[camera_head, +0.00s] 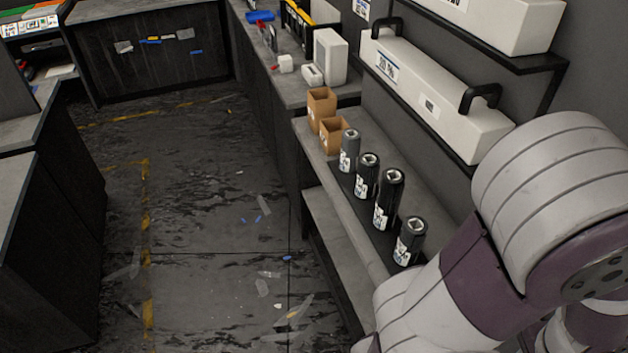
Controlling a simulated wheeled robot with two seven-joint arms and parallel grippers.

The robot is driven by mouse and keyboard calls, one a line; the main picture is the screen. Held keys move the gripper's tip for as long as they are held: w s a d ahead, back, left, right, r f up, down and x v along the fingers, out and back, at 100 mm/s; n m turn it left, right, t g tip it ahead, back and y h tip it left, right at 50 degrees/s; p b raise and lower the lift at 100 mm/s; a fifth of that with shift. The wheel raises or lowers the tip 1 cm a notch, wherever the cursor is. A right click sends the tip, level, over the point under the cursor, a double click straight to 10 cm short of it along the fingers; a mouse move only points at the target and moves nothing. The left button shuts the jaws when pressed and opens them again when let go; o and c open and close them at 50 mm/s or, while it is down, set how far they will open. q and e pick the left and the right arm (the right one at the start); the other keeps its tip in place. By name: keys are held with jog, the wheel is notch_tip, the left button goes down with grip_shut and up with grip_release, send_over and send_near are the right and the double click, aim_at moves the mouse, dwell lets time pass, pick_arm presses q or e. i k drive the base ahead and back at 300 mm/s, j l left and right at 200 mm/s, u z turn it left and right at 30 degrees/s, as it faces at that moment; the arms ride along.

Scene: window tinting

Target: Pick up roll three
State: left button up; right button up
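Several upright film rolls stand in a row on a dark mat (342,172) on the bench at the right. From far to near they are a grey roll (349,152), a black roll (367,177), a taller black roll (388,202) and a nearest black roll (409,241). Each has a white label with a number, too small to read surely, so I cannot tell which is roll three by its label. My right arm fills the lower right and partly covers the bench beside the nearest roll. Neither gripper shows in this view.
Two open brown boxes (321,104) stand behind the rolls. White cases (440,95) sit on a wall shelf above them. A lower ledge (335,240) runs under the bench. The floor (210,200) is open but littered with scraps; a dark cabinet (60,240) stands at left.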

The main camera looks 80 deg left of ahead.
aim_at(368, 166)
jog(key=u, duration=2.6)
jog(key=k+j+z, duration=0.1)
jog(key=z, duration=2.55)
jog(key=u, duration=2.55)
jog(key=i+j+z, duration=0.75)
jog(key=k+l, duration=0.1)
